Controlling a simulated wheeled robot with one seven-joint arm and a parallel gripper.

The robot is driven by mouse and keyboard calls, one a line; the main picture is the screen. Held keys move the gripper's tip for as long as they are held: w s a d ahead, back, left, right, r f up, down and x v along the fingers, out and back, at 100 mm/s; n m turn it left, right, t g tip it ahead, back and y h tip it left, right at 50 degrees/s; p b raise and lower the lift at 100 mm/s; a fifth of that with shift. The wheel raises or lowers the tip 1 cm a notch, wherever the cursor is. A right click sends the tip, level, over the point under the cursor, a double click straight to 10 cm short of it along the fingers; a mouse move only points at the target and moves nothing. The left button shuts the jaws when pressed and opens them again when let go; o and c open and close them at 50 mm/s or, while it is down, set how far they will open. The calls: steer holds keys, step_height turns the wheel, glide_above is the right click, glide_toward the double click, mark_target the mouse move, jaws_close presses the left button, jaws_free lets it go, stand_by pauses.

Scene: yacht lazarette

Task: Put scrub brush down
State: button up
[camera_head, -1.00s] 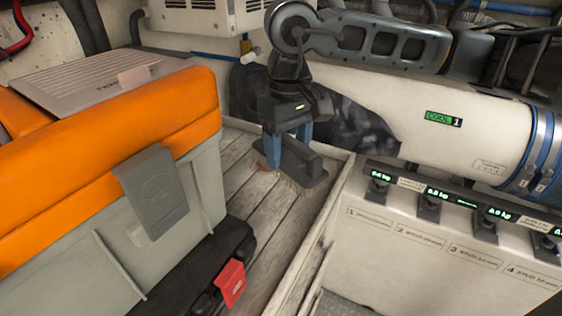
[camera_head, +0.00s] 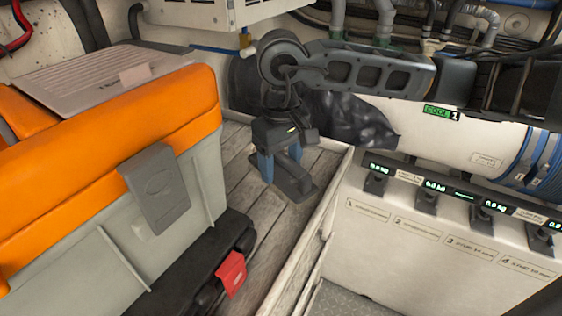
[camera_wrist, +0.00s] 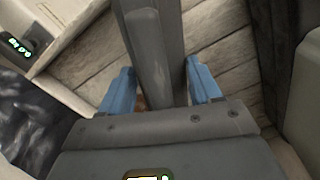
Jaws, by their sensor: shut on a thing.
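The scrub brush (camera_head: 293,183) is a dark grey block with a raised handle. It is at the wooden plank floor (camera_head: 250,190) between the orange-lidded box and the pale ledge. My gripper (camera_head: 281,172) points down with its blue fingers on either side of the brush handle, shut on it. In the wrist view the grey brush handle (camera_wrist: 157,50) runs up between the two blue fingertips (camera_wrist: 158,88). The underside of the brush is hidden, so I cannot tell whether it touches the planks.
A grey box with an orange lid (camera_head: 110,165) stands close on the left. A black case with a red latch (camera_head: 231,273) sits low beside it. A row of hooks with small displays (camera_head: 433,200) lines the panel at right. Dark crumpled cloth (camera_head: 350,118) lies behind.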

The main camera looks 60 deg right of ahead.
steer(key=shift+f+b, duration=0.5)
steer(key=shift+b, duration=0.3)
steer(key=o, duration=1.3)
steer(key=shift+r, duration=0.1)
steer(key=shift+c, duration=0.2)
steer(key=shift+r+p, duration=0.85)
steer(key=shift+p, duration=0.25)
step_height(320, 180, up, 11)
steer(key=b, duration=0.1)
steer(key=shift+r+b, duration=0.15)
steer(key=shift+b, duration=0.2)
